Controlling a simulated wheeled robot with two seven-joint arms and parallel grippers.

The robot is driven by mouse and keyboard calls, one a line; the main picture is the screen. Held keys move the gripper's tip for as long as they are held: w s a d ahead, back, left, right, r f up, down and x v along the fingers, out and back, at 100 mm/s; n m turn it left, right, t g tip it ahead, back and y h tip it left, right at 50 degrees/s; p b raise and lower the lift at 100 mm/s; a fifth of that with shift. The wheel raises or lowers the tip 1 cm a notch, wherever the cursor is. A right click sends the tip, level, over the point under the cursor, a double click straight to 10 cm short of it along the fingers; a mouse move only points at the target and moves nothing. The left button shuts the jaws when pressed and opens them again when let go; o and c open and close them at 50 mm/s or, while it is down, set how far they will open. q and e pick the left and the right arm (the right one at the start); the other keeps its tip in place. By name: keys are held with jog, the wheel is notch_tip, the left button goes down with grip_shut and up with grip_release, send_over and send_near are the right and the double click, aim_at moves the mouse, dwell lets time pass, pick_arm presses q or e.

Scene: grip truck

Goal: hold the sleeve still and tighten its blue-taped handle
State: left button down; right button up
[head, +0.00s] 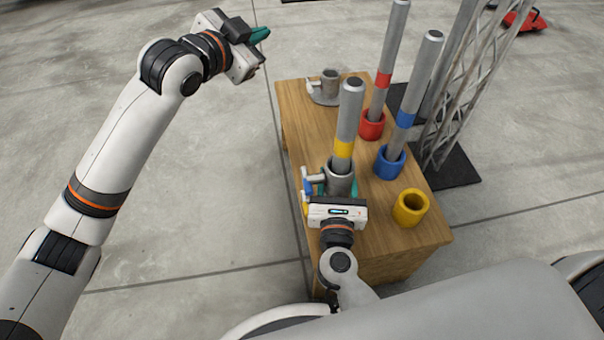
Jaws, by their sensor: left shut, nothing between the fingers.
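The grey sleeve (340,180) stands upright near the table's left edge. A grey pole with yellow tape (348,120) stands in it. The blue-taped handle (308,186) sticks out from the sleeve's left side; a yellow-marked part (305,207) shows below it, partly hidden by my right gripper. My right gripper (338,190) is at the sleeve from the near side, its teal fingers on both sides against it. My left gripper (262,35) is shut and empty, up at the top left, well away from the sleeve and handle.
The wooden table (298,115) also holds a grey plate with a short socket (329,85), a red cup (371,126) and a blue cup (390,163) with poles in them, and an empty yellow cup (410,207). A lattice truss (465,90) stands right. Floor at left is clear.

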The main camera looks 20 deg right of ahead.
pick_arm(q)
jog(key=s+d+f+m+g+y, duration=0.1)
jog(key=s+d+f+g+y, duration=0.15)
jog(key=s+g, duration=0.5)
jog(key=m+g+y, duration=0.3)
jog(key=g+y, duration=0.1)
send_near(308, 185)
jog(key=shift+t, duration=0.25)
jog(key=x, duration=0.6)
jog(key=shift+s+d+f, duration=0.2)
jog(key=shift+s+f, duration=0.05)
jog(key=shift+f, duration=0.1)
